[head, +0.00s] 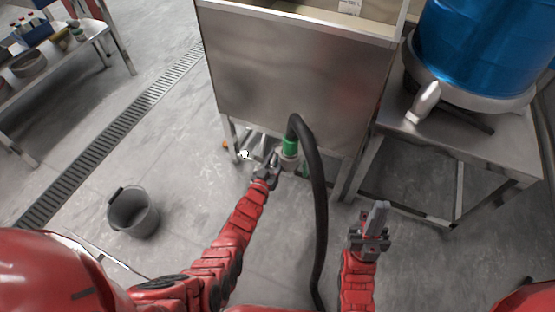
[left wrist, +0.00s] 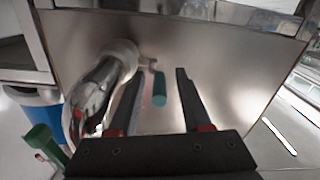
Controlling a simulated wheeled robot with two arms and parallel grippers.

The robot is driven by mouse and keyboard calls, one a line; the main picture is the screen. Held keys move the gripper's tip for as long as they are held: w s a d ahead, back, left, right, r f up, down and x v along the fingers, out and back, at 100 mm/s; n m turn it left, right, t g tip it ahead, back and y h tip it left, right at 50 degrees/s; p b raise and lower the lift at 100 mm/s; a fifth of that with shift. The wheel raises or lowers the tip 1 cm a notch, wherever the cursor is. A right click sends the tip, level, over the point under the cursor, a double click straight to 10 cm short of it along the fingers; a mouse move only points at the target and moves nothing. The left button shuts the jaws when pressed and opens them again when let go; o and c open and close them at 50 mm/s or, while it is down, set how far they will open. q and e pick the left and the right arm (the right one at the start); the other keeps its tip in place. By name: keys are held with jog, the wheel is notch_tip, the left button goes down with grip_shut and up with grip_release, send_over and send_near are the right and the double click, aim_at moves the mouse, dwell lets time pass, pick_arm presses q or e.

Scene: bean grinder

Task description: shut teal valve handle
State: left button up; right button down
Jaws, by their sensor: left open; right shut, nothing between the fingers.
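The teal valve handle (left wrist: 159,90) shows in the left wrist view as a short rounded grip on a metal stem. It hangs beside a shiny metal valve pipe (left wrist: 100,88) in front of the steel panel. My left gripper (left wrist: 160,74) is open, and the handle appears between its two dark fingers; I cannot tell whether they touch it. In the head view my left gripper (head: 268,172) is low by the steel hopper's underside, near a green hose fitting (head: 290,146). My right gripper (head: 378,213) is shut and empty, in front of the right stand.
A black hose (head: 318,190) runs from the green fitting down between my arms. The steel hopper (head: 300,80) stands on legs. A blue drum (head: 485,50) sits on a metal stand at right. A grey bucket (head: 133,212) stands on open floor at left.

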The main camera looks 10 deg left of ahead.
pick_arm(q)
jog(key=shift+w+d, duration=0.1)
jog(key=shift+w, duration=0.05)
grip_shut()
jog(key=shift+f, duration=0.1)
dwell(1.4)
